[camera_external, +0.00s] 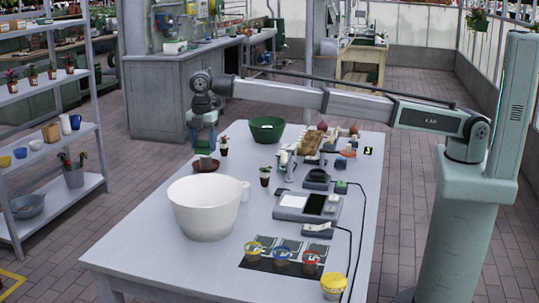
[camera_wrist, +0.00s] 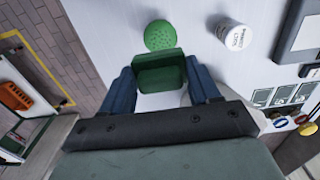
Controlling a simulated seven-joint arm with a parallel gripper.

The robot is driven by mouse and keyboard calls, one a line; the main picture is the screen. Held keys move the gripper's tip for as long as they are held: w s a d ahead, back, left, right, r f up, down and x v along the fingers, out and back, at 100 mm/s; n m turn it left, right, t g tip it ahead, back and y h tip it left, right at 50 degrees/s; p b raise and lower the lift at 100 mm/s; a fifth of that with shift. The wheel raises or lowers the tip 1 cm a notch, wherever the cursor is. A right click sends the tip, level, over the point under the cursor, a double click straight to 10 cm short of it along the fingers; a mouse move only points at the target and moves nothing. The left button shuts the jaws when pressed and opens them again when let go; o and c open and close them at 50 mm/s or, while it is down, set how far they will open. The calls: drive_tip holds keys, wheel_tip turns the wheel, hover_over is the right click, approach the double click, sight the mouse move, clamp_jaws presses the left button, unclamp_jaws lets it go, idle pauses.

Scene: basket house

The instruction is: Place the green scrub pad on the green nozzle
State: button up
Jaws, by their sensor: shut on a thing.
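My gripper (camera_wrist: 163,84) is shut on the green scrub pad (camera_wrist: 160,72), which sits between its blue fingers in the wrist view. A round green nozzle (camera_wrist: 158,35) with a dotted face lies on the white table just beyond the pad in that view. In the external view my gripper (camera_external: 203,143) hangs over the far left edge of the table, with the pad (camera_external: 204,151) at its tips. The nozzle cannot be made out in the external view. Whether the pad touches anything below cannot be told.
A large white bowl (camera_external: 205,210) stands near the gripper, with a white cup (camera_external: 245,190) beside it. A brown dish (camera_external: 206,166) lies below the gripper.

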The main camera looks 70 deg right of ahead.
drive_tip(key=shift+f, duration=4)
drive_tip(key=shift+f, duration=0.15)
drive_tip(key=o, duration=1)
wheel_tip(320, 180, up, 12)
drive_tip(key=shift+r, duration=0.2)
